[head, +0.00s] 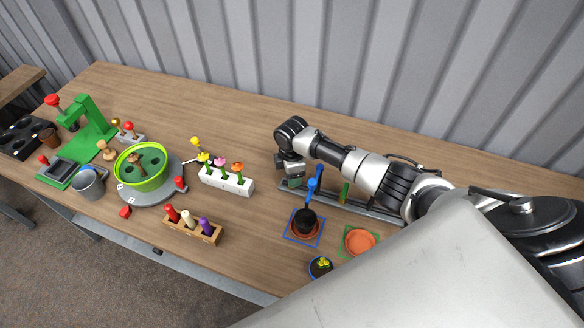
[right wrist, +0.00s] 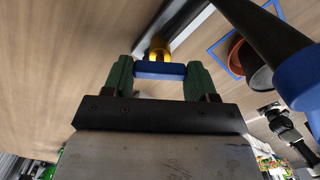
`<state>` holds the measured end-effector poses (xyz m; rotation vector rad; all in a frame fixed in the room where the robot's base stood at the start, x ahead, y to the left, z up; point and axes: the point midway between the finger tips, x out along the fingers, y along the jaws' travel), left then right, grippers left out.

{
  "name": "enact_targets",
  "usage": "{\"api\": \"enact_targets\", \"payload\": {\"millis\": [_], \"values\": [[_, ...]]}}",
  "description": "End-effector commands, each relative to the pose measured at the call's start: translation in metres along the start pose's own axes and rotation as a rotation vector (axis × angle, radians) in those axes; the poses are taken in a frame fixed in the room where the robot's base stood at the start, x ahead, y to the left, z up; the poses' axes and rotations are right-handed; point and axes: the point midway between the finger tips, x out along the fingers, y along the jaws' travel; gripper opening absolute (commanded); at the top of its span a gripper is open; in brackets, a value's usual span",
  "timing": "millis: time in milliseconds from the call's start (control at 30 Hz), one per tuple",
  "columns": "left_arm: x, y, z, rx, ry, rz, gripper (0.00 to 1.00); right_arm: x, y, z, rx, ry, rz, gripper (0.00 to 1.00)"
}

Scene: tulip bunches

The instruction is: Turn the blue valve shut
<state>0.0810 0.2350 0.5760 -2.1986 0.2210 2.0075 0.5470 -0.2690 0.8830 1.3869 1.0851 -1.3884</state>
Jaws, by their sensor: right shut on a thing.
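My right gripper (head: 292,182) points down at the left end of a grey rail (head: 375,211). In the right wrist view the green fingertips of this gripper (right wrist: 160,74) are shut on the blue valve handle (right wrist: 158,70), a short blue bar lying across between them. A yellow brass-coloured valve part (right wrist: 159,48) shows just beyond the bar. In the head view the gripper hides the handle. A blue spout (head: 314,184) rises beside it, to the right. My left gripper is not in view.
A black pot (head: 305,221) stands in a blue-outlined square. An orange saucer (head: 359,241) lies in a green-outlined square, near a green post (head: 345,192). A white tulip holder (head: 226,181) and a wooden peg block (head: 192,228) are to the left. Table behind the rail is clear.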

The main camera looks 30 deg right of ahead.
Motion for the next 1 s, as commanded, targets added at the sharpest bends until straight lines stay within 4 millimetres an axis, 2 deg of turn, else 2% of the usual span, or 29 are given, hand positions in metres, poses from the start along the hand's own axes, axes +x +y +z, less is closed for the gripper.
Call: {"api": "enact_targets", "payload": {"millis": [100,500,1000], "values": [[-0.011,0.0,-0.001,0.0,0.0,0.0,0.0,-0.004,0.001,0.0,0.112,0.001,0.002,0.34],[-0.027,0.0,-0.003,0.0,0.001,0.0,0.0,-0.003,0.001,0.0,0.422,0.001,0.003,0.34],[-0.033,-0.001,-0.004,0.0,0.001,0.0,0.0,-0.002,0.002,0.001,0.563,0.001,0.005,0.34]]}}
